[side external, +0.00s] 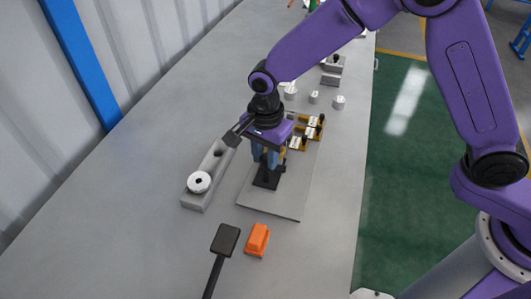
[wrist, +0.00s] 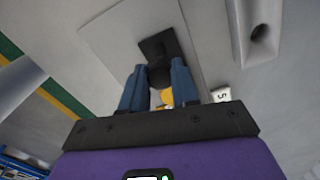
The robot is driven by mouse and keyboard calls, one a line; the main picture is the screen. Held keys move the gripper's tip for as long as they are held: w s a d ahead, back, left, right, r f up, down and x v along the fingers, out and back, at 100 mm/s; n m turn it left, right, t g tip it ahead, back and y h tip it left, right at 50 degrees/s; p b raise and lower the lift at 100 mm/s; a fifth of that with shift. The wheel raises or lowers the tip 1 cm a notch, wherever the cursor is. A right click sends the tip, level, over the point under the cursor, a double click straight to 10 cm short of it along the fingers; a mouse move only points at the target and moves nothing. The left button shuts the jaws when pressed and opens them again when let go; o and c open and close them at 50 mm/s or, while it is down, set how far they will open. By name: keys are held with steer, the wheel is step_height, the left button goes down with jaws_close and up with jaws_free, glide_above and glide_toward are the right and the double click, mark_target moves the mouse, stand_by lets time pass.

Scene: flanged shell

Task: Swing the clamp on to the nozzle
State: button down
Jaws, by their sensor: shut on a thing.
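My gripper (side external: 267,165) points down over a light grey plate (side external: 262,207), its blue fingers shut on a black upright part (side external: 267,180) with a flat rectangular base. In the wrist view the black part (wrist: 158,70) stands between the two fingers, its base towards the top of the picture. A bit of yellow (wrist: 166,97) shows between the fingers; I cannot tell what it belongs to. Yellow clamp-like pieces with white labels (side external: 312,124) stand on the plate behind and right of my gripper. I cannot tell which thing is the nozzle; the fingers partly hide the grasp.
A long grey block (side external: 208,178) with a white ring (side external: 199,182) lies left of the plate. A black paddle-like thing (side external: 225,239) and an orange piece (side external: 257,239) lie in front. Small grey cylinders (side external: 314,97) stand behind. The table's left front is clear.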

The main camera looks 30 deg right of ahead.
steer(key=n, duration=0.8)
steer(key=shift+d, duration=0.1)
steer(key=n, duration=0.4)
steer(key=shift+s+n, duration=0.1)
steer(key=shift+n, duration=0.2)
steer(key=shift+d+n, duration=0.1)
steer(key=shift+n, duration=1.8)
steer(key=shift+r, duration=0.1)
steer(key=c, duration=0.8)
jaws_free()
steer(key=shift+c, duration=0.2)
step_height(320, 180, up, 17)
steer(key=shift+r, duration=0.15)
